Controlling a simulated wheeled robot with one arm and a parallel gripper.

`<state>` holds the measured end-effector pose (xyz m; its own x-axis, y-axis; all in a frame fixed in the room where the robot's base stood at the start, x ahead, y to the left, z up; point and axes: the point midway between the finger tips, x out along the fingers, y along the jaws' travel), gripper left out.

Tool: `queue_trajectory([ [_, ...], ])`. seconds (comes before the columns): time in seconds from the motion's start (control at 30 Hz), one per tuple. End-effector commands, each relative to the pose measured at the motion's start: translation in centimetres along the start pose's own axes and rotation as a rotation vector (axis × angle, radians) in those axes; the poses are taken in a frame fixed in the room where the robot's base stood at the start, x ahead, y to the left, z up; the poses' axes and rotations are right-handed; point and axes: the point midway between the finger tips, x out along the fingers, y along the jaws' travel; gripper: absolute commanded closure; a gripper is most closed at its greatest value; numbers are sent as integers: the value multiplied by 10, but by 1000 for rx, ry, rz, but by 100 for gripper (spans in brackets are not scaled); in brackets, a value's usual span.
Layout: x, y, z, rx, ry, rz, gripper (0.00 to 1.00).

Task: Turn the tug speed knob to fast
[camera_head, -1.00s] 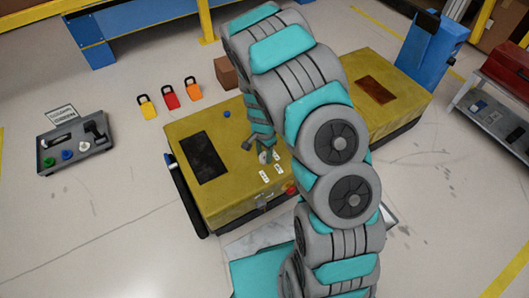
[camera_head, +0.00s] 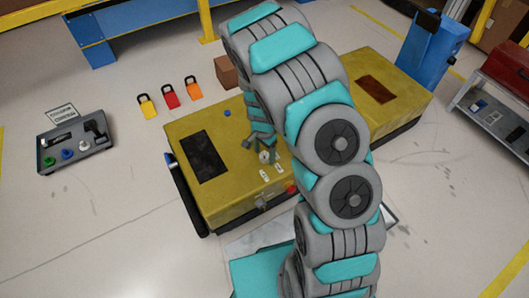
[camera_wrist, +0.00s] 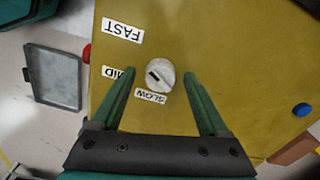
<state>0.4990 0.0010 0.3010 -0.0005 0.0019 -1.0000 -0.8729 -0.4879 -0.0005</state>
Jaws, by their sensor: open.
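The tug speed knob (camera_wrist: 160,74) is a small round whitish dial on the yellow tug (camera_wrist: 225,60). A dark mark lies left of its centre. The FAST label (camera_wrist: 123,30) is up and left of the knob, the MID label (camera_wrist: 114,74) is to its left, partly behind a finger, and the SLOW label (camera_wrist: 150,97) is just below it. My gripper (camera_wrist: 160,72) is open, with one green finger on each side of the knob and a gap visible on both sides. In the head view the knob (camera_head: 264,157) is small beside my fingers.
A red button (camera_head: 291,189) sits near the tug's front edge, and a blue button (camera_head: 227,113) at its far side. A grey tray (camera_head: 75,143) with several parts lies left on the floor. Several coloured padlocks (camera_head: 170,97) lie behind the tug, beside a brown box (camera_head: 226,71).

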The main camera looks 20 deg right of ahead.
Motion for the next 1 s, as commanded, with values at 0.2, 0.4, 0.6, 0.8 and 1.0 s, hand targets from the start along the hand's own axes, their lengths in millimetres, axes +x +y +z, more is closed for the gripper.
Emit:
queue_trajectory([
  [0.2,-20,-1,-1,-1,5,-4,22],
  [0.4,-48,-1,0,-1,4,-4,22],
  [0.6,-72,0,1,-1,1,-4,22],
  [0.8,-76,0,1,-1,0,-2,22],
  [1.0,-75,0,1,-1,0,-1,22],
])
